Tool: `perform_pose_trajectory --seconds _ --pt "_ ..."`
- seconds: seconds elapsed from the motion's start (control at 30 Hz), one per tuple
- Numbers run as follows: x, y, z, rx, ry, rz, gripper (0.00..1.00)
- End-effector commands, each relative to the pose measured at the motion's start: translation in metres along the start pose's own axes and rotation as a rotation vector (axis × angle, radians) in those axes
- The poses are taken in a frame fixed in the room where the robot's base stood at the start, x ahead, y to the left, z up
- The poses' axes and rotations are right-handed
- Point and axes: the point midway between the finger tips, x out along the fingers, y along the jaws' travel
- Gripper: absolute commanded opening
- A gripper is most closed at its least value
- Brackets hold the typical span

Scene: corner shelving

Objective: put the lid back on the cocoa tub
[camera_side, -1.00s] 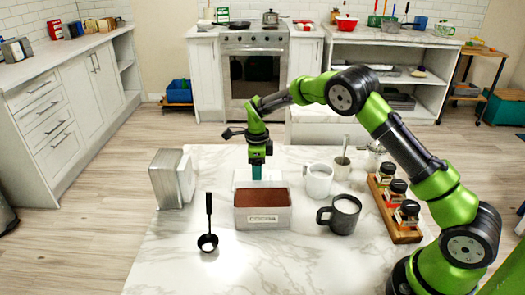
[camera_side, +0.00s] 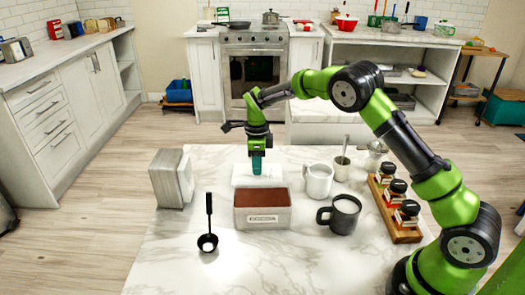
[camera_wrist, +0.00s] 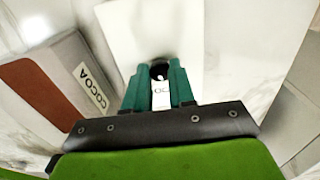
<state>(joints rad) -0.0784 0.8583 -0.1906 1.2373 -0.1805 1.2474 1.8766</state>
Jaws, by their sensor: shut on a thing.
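The cocoa tub (camera_side: 262,218) is a pale rectangular box with a COCOA label, filled with brown powder and open at the top. It also shows at the left of the wrist view (camera_wrist: 72,72). The white flat lid (camera_side: 241,172) is just behind the tub, and it spreads across the upper middle of the wrist view (camera_wrist: 228,50). My gripper (camera_side: 257,173), pointing down, is shut on the lid's dark knob (camera_wrist: 160,68). The lid looks roughly level. Its underside is hidden, so any gap above the table is hard to judge.
A black scoop (camera_side: 208,240) lies front left and a metallic holder (camera_side: 168,180) stands behind it. A white mug (camera_side: 318,182), a dark mug (camera_side: 343,215) and a cup with a spoon (camera_side: 341,171) stand right, before a wooden spice rack (camera_side: 402,232).

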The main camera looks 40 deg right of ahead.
Motion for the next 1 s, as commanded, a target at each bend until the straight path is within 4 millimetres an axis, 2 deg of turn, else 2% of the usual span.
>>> perform_pose_trajectory --seconds 0.53,1.0 --pt "-0.033 0.000 0.000 0.000 0.000 0.000 0.00" --pt "-0.038 0.002 0.003 -0.006 -0.001 -0.001 0.00"
